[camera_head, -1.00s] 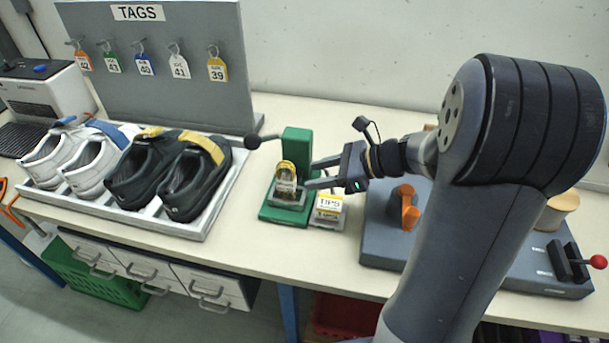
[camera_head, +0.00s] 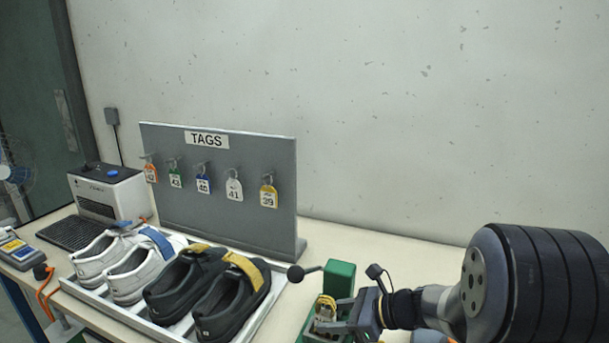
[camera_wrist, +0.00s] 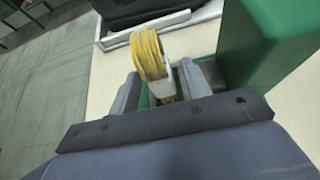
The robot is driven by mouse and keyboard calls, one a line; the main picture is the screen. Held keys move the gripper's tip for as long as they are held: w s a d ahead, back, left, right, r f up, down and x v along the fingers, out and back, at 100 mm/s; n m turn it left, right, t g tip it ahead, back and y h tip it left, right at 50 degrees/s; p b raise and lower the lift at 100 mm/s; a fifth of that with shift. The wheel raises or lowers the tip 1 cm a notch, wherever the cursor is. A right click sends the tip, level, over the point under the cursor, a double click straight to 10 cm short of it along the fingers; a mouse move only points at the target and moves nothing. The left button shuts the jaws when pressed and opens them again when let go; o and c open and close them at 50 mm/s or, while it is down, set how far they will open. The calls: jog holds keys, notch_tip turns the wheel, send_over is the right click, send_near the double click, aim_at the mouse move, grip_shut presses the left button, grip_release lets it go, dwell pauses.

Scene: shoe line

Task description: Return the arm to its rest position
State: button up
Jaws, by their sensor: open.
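My gripper (camera_head: 325,316) is open at the bottom right of the head view, beside the green press (camera_head: 339,279). A yellow lace coil (camera_head: 326,306) sits at the press, by the fingertips. In the wrist view the coil (camera_wrist: 148,54) stands upright, in line with the gap between my two grey fingers (camera_wrist: 160,90). The green block of the press (camera_wrist: 265,45) is to the right there. I cannot tell whether the fingers touch the coil. My arm fills the bottom right of the head view.
A tray (camera_head: 265,317) with white and dark shoes lies left of the gripper. A lever with a black ball (camera_head: 296,273) sticks out from the press. The grey tag board (camera_head: 290,190) stands behind, with several tags. A label printer (camera_head: 108,190) is at the far left.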

aim_at(319, 309)
jog(key=x, duration=0.3)
jog(key=shift+a+f, duration=0.15)
jog(key=shift+a, duration=0.15)
notch_tip(319, 309, up, 2)
jog(key=shift+w+r+p, duration=0.15)
jog(key=shift+r+p, duration=0.05)
jog(key=shift+p, duration=0.7)
jog(key=shift+r+p, duration=0.45)
jog(key=shift+r, duration=0.15)
jog(key=shift+f, duration=0.15)
